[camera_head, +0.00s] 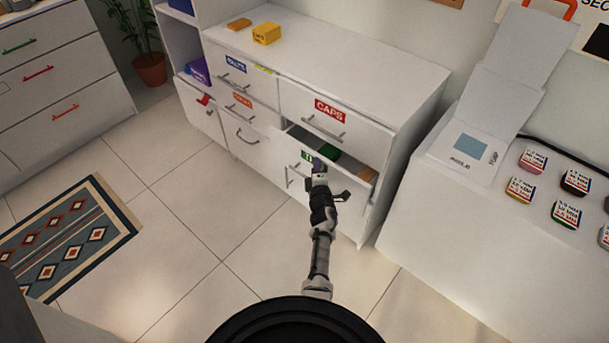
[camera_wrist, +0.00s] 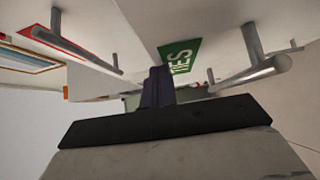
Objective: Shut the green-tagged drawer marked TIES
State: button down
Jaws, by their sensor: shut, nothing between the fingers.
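The TIES drawer (camera_head: 295,146) stands partly open in the white chest, below the CAPS drawer. Its green tag (camera_head: 307,156) is partly covered by my gripper in the head view, and the tag reads TIES in the wrist view (camera_wrist: 180,56). A metal bar handle (camera_wrist: 257,74) shows to the right of the tag there. My gripper (camera_head: 319,164) is shut and empty, at the drawer front beside the tag. Its dark fingers (camera_wrist: 157,88) overlap the tag's edge in the wrist view; I cannot tell whether they touch the front.
The CAPS drawer (camera_head: 336,116) above has a red tag and a bar handle. Green and orange items lie inside the open drawer. A white counter (camera_head: 420,205) with small labelled jars stands close on the right. Tiled floor (camera_head: 190,215) is clear to the left, up to a patterned rug (camera_head: 75,240).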

aim_at(323, 161)
jog(key=shift+w+d, duration=1.05)
jog(key=shift+d, duration=0.15)
